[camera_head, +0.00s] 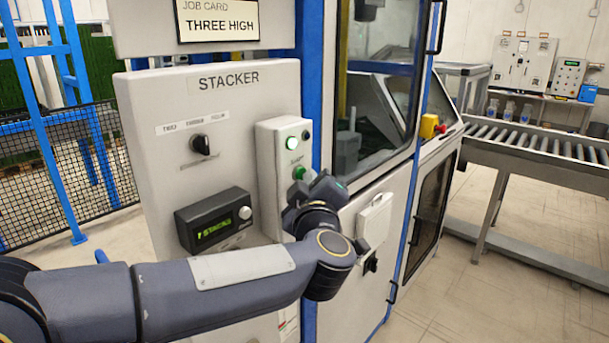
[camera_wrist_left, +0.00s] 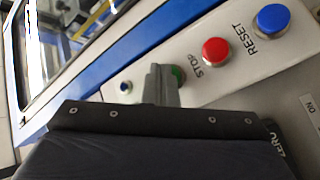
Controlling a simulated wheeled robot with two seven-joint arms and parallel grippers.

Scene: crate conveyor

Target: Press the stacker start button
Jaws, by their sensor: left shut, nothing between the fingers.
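The stacker panel (camera_head: 245,110) is a grey upright plate with a "STACKER" label. A pale button box (camera_head: 268,150) on it carries a lit whitish-green lamp (camera_head: 292,143) and a green button (camera_head: 299,172). My left gripper (camera_head: 302,190) is shut and empty, just in front of the box by the green button. In the left wrist view, the shut fingers (camera_wrist_left: 162,84) partly cover the green button (camera_wrist_left: 179,75); I cannot tell whether they touch it. Beside it are a red STOP button (camera_wrist_left: 215,52) and a blue RESET button (camera_wrist_left: 272,20). My right gripper is out of view.
A selector knob (camera_head: 202,144) and a dark display unit (camera_head: 217,219) with green text sit left of the box. The job card (camera_head: 218,20) above reads "THREE HIGH". A glazed machine door (camera_head: 385,75) stands right, with a roller conveyor (camera_head: 530,140) beyond.

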